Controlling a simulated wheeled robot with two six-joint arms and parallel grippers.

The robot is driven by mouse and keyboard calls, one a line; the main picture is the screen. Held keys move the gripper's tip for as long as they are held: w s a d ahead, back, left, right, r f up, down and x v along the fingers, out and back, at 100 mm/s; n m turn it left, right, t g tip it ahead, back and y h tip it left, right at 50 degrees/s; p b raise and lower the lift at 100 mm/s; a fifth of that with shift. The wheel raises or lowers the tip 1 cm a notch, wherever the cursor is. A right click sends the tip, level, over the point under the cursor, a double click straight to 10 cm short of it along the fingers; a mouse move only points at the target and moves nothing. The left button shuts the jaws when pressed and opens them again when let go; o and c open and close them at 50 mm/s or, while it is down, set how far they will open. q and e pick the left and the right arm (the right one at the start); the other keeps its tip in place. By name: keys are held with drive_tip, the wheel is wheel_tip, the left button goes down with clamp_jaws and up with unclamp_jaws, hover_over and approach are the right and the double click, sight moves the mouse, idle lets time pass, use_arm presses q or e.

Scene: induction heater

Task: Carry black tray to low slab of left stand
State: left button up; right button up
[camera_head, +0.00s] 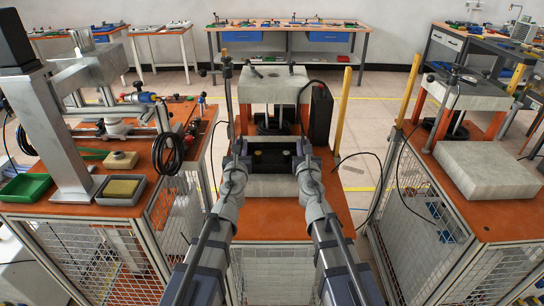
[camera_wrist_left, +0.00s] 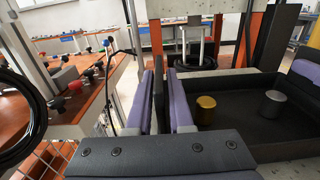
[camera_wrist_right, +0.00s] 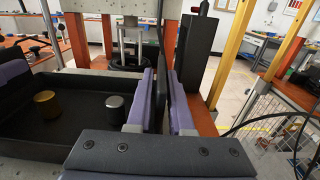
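The black tray (camera_head: 284,147) is in the middle of the head view, at the low pale slab (camera_head: 270,186) of the centre stand, the left one of two similar stands. I cannot tell whether it rests on the slab or hangs just above it. It looks level and holds a gold cylinder (camera_wrist_left: 205,110) and a silver cylinder (camera_wrist_left: 274,104). My left gripper (camera_head: 238,156) is shut on its left wall, and my right gripper (camera_head: 306,156) on its right wall. The tray's interior also shows in the right wrist view (camera_wrist_right: 80,125).
The centre stand has a raised slab (camera_head: 272,84) behind the tray, with a black box (camera_head: 321,115) and yellow post (camera_head: 343,105) to its right. The right stand has its own low slab (camera_head: 487,171). A bench with a green tray (camera_head: 25,187) stands at left.

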use_arm(q)
clamp_jaws()
use_arm(e)
clamp_jaws()
idle(0.7)
